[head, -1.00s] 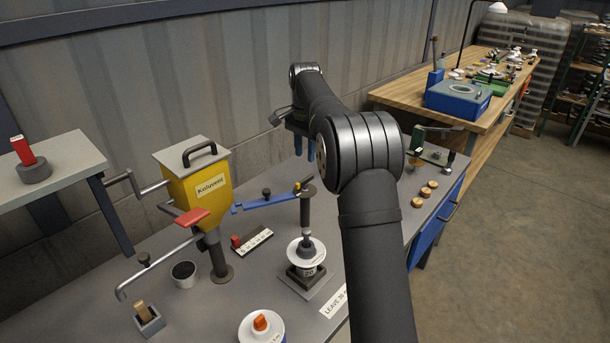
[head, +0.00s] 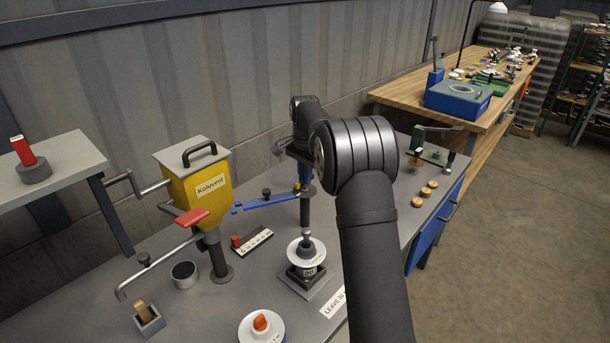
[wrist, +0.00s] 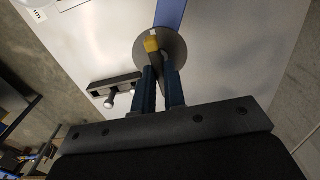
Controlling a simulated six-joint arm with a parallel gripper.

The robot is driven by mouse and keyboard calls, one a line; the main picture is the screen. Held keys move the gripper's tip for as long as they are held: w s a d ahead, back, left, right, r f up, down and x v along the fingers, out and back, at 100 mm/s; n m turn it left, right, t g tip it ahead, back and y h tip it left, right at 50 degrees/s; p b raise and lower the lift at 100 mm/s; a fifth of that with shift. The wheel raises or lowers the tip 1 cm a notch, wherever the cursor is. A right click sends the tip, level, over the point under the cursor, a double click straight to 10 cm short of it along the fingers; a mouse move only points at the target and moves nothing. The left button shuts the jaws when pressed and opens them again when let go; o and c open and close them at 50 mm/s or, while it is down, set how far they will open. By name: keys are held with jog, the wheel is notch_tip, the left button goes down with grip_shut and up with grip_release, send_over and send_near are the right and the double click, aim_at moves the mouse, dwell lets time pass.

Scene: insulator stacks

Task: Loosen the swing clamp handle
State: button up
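The swing clamp has a blue arm (head: 268,202) reaching left from a dark post (head: 304,208) on the grey bench. The blue arm also shows in the wrist view (wrist: 170,14), above a grey round disc (wrist: 172,48). The clamp handle's yellow tip (wrist: 152,44) shows just beyond my fingertips; its yellow also shows in the head view (head: 297,186). My gripper (wrist: 160,68) points down over the post, its two blue fingers apart with a narrow gap. The handle's dark part appears to lie between them; contact cannot be told. In the head view my arm hides part of the clamp.
A yellow hopper (head: 198,188) on a stand, with cranks, is left of the clamp. A white insulator stack (head: 306,253) stands in front of the post. A dark block with pegs (wrist: 115,83) lies beside it in the wrist view. Wooden discs (head: 418,202) are at right.

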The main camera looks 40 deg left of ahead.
grip_shut()
jog(key=n, duration=0.5)
jog(key=shift+n, duration=0.4)
jog(key=n, duration=1.2)
jog(key=shift+n, duration=0.4)
jog(key=o, duration=0.7)
grip_release()
